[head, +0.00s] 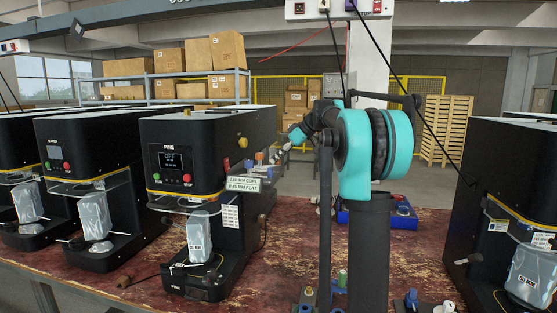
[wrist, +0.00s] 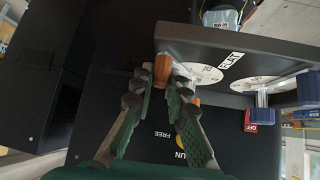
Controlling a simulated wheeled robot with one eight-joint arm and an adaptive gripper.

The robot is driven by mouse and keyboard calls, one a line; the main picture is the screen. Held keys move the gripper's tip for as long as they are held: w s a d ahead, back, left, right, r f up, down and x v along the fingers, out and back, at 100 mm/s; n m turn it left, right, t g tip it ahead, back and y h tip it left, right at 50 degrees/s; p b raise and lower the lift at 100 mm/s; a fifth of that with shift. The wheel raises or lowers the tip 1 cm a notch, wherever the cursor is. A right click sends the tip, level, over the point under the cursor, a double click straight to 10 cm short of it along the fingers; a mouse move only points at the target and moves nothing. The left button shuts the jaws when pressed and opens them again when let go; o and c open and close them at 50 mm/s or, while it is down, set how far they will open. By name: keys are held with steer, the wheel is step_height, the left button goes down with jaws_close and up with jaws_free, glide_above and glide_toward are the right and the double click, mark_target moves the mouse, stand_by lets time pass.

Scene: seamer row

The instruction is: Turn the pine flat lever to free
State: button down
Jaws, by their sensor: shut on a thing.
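The black pine machine (head: 200,150) stands left of centre on the bench in the head view, with its screen reading OFF. In the wrist view a dark panel carries a round white dial (wrist: 203,73) beside a FLAT label (wrist: 231,60). The pine flat lever (wrist: 163,68), with an orange grip, stands by this dial. My gripper (wrist: 164,88) has its fingers closed in around the lever, which they partly hide. RUN and FREE are printed on the black face below. The lever's exact setting cannot be told.
A second dial (wrist: 262,83) and a blue-and-white part (wrist: 262,108) sit to the right, near a red OFF tag (wrist: 259,116). More black machines (head: 85,155) stand at left, another (head: 500,190) at right. A blue tray (head: 378,217) lies on the bench.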

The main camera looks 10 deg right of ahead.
steer(key=shift+w+a+n+g+y, duration=0.2)
steer(key=shift+w+n+g+y, duration=0.2)
steer(key=shift+w+n+g, duration=0.45)
steer(key=shift+s, duration=0.2)
steer(key=c, duration=1.5)
jaws_free()
steer(key=shift+o, duration=0.2)
steer(key=v, duration=1.2)
steer(key=shift+s, duration=0.15)
